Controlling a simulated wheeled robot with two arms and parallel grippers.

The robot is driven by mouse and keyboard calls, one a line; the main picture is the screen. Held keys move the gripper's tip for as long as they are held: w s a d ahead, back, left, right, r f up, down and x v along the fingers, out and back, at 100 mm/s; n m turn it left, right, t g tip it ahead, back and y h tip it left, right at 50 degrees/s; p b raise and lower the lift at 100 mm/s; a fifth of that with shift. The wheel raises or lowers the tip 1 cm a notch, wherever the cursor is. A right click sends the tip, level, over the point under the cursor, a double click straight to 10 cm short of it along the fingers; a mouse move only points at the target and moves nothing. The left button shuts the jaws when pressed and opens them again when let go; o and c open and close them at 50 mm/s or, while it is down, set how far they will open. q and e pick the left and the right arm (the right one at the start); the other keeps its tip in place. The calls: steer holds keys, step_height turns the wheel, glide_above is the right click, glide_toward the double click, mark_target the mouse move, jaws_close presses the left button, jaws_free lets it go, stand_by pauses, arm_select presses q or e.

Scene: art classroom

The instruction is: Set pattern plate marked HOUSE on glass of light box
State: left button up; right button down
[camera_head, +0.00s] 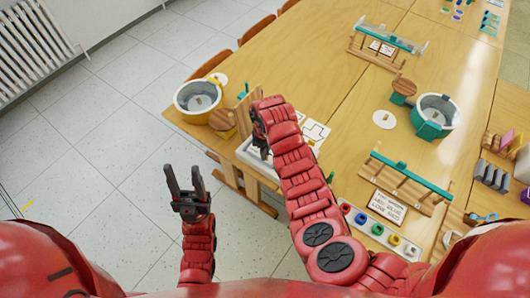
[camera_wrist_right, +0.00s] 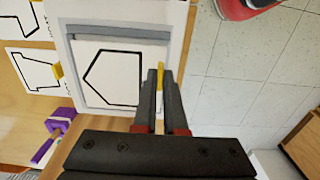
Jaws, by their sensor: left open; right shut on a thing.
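The light box (camera_head: 258,166) is a white box at the table's near left edge, partly hidden by my right arm. In the right wrist view, its grey-edged frame (camera_wrist_right: 120,33) surrounds a white plate (camera_wrist_right: 90,92) with a black five-sided house outline. No word on the plate is readable. My right gripper (camera_wrist_right: 155,78) is shut on the plate's yellow tab at its right edge. The plate is over the glass; I cannot tell whether it touches. In the head view, my right gripper (camera_head: 261,140) is mostly hidden. My left gripper (camera_head: 184,180) is open and empty over the floor.
Other outlined plates (camera_head: 315,130) lie just beyond the light box. A rack (camera_head: 405,184) and paint pots (camera_head: 377,229) stand at the near right.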

steer(key=shift+f+b, duration=0.6)
stand_by(0.4)
steer(key=c, duration=0.9)
jaws_free()
step_height(320, 180, up, 5)
steer(key=shift+w+f+b, duration=0.1)
steer(key=shift+f+b, duration=0.1)
steer(key=shift+b, duration=0.4)
step_height(320, 180, up, 13)
steer(key=p, duration=0.6)
steer(key=shift+f, duration=0.1)
